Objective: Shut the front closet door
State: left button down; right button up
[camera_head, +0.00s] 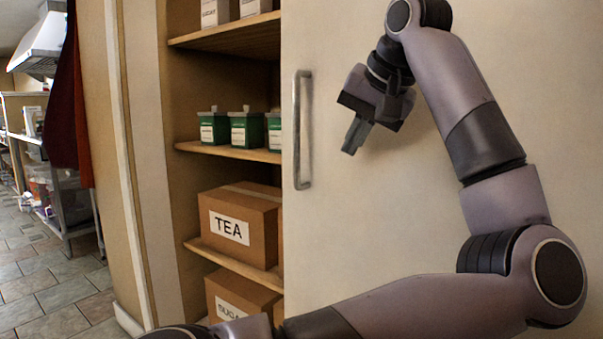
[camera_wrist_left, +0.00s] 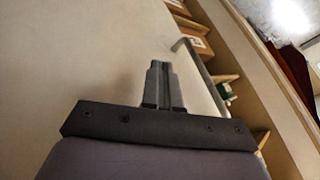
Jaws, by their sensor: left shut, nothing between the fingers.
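The cream closet door (camera_head: 370,230) fills the right of the head view, and it also shows in the left wrist view (camera_wrist_left: 90,60). A grey vertical bar handle (camera_head: 302,130) is near its left edge. Left of that edge the closet stands open, with its shelves showing. My left gripper (camera_head: 352,148) is in front of the door, a little right of the handle and apart from it. Its fingers (camera_wrist_left: 161,75) are together and empty. In the left wrist view the handle (camera_wrist_left: 205,75) runs just right of the fingers. My right gripper is not in view.
The closet shelves hold green tubs (camera_head: 247,130), a TEA box (camera_head: 240,225) and a lower box (camera_head: 240,298). The closet frame (camera_head: 130,170) stands left of the opening. A dark red cloth (camera_head: 68,110) hangs farther left, above open tiled floor (camera_head: 55,290).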

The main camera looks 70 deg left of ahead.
aim_at(331, 180)
pick_arm(q)
jog(key=b+x, duration=0.4)
jog(key=x, duration=0.6)
jog(key=shift+a+f, duration=0.2)
jog(key=shift+a, duration=0.1)
jog(key=s+a, duration=0.2)
jog(key=shift+s+a+r+b, duration=0.15)
jog(key=shift+s+b, duration=0.1)
jog(key=shift+b, duration=0.05)
jog(key=shift+s+a, duration=0.25)
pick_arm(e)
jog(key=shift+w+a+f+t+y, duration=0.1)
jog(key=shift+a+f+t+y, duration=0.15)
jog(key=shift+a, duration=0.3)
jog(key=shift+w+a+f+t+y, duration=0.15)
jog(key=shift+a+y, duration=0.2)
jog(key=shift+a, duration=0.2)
pick_arm(q)
jog(key=shift+a+r, duration=0.1)
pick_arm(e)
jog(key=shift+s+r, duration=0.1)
